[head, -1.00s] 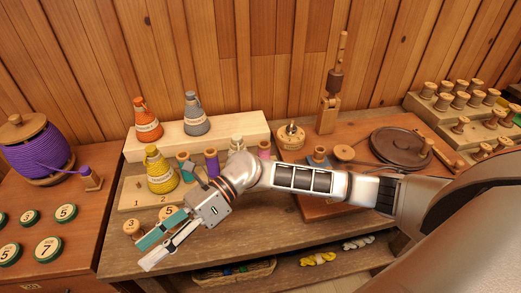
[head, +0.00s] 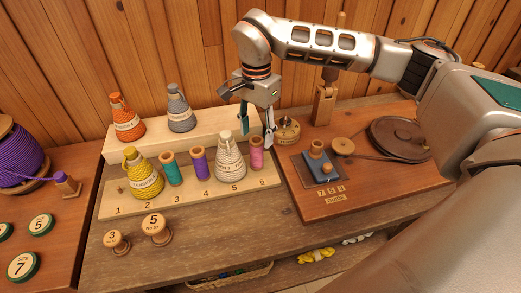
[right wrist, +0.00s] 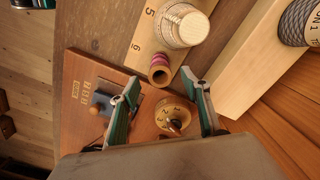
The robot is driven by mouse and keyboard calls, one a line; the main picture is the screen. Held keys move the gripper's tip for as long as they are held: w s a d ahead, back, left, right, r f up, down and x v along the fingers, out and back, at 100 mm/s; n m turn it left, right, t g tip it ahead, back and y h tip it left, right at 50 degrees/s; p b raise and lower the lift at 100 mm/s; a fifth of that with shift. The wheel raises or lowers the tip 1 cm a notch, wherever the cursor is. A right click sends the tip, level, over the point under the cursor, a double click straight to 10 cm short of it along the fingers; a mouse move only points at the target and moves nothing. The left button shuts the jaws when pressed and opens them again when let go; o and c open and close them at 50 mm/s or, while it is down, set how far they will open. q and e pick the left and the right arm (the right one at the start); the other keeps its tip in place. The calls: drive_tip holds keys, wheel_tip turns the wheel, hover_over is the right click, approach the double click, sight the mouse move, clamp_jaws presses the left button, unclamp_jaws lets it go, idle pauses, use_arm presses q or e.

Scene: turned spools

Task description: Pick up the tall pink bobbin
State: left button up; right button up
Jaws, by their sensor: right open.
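The tall pink bobbin (head: 257,158) stands upright at place 6, the right end of the numbered wooden board (head: 110,205) in the head view. In the right wrist view its round wooden top and pink thread (right wrist: 158,70) show just beyond the fingertips. My right gripper (head: 256,136) points down above and close to the bobbin, with its two teal-padded fingers apart. In the right wrist view the open gripper (right wrist: 160,82) has nothing between its tips that I can see it touching. My left gripper is not in view.
A cream cone (head: 230,160) stands close left of the pink bobbin; purple (head: 200,164) and teal (head: 172,169) bobbins and a yellow cone (head: 143,175) stand further left. Two knobs (head: 155,227) stand in front.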

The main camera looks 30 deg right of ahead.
sight(257, 153)
drive_tip(key=shift+s+f, duration=0.25)
drive_tip(key=shift+f, duration=0.7)
drive_tip(key=shift+w+f+b, duration=0.15)
drive_tip(key=shift+f, duration=1.4)
drive_tip(key=shift+w+f+b, duration=0.15)
drive_tip(key=shift+f, duration=1.4)
drive_tip(key=c, duration=1.2)
